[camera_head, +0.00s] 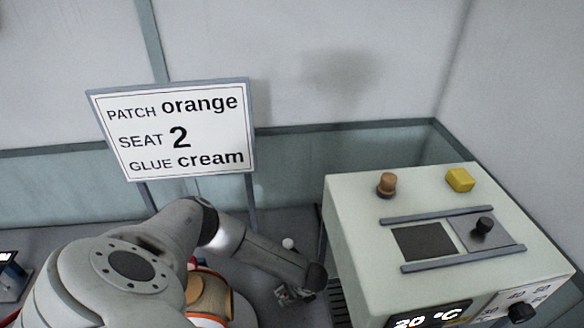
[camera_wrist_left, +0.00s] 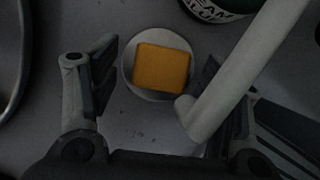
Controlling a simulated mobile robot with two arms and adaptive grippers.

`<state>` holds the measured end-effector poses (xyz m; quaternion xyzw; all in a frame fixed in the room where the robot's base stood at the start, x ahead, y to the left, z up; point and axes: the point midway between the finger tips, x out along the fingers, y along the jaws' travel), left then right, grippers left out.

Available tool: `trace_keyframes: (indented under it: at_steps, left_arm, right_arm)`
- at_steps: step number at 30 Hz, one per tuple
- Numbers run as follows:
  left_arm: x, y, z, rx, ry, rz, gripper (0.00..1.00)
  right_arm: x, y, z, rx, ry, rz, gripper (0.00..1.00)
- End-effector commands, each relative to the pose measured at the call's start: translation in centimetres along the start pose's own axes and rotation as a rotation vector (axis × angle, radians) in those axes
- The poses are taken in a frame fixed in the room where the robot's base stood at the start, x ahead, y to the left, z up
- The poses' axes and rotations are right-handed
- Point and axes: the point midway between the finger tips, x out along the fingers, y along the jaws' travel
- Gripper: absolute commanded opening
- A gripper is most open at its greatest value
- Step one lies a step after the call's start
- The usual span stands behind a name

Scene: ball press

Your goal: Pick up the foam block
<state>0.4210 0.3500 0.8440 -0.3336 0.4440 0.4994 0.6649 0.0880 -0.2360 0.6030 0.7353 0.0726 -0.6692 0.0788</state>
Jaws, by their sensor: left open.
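An orange-yellow block (camera_wrist_left: 162,69), which looks like the foam block, lies on a round pale dish (camera_wrist_left: 130,88) in the left wrist view. My left gripper (camera_wrist_left: 157,62) is open, with one finger on each side of the dish. The fingers look apart from the block, but their height above it is hard to judge. In the head view the left gripper (camera_head: 292,294) is low beside the machine, mostly hidden by my arm, and the block and dish are hidden there. My right gripper is not in view.
A pale rod (camera_wrist_left: 235,80) crosses close by the right finger. A dark tub labelled glue (camera_wrist_left: 218,6) stands behind the dish. The machine (camera_head: 350,220) stands right of my arm, with a yellow block (camera_head: 460,180) on top. A sign (camera_head: 175,130) stands behind.

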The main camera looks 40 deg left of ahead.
Motion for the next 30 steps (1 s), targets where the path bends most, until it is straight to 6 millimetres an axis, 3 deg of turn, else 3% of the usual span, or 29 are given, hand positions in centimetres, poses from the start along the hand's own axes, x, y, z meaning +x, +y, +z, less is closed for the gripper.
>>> trace_keyframes:
  at_steps: [7, 16, 30]
  left_arm:
    - [0.08, 0.01, -0.10, 0.000, 0.001, 0.000, 0.68]
    - [0.06, 0.01, -0.11, 0.000, 0.001, 0.000, 0.32]
    - [-0.32, -0.02, 0.06, 0.000, 0.001, 0.000, 0.29]
  right_arm:
    - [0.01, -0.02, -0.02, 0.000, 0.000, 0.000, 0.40]
    - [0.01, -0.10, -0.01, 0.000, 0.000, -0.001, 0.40]
    - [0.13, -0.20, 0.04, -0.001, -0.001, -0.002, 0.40]
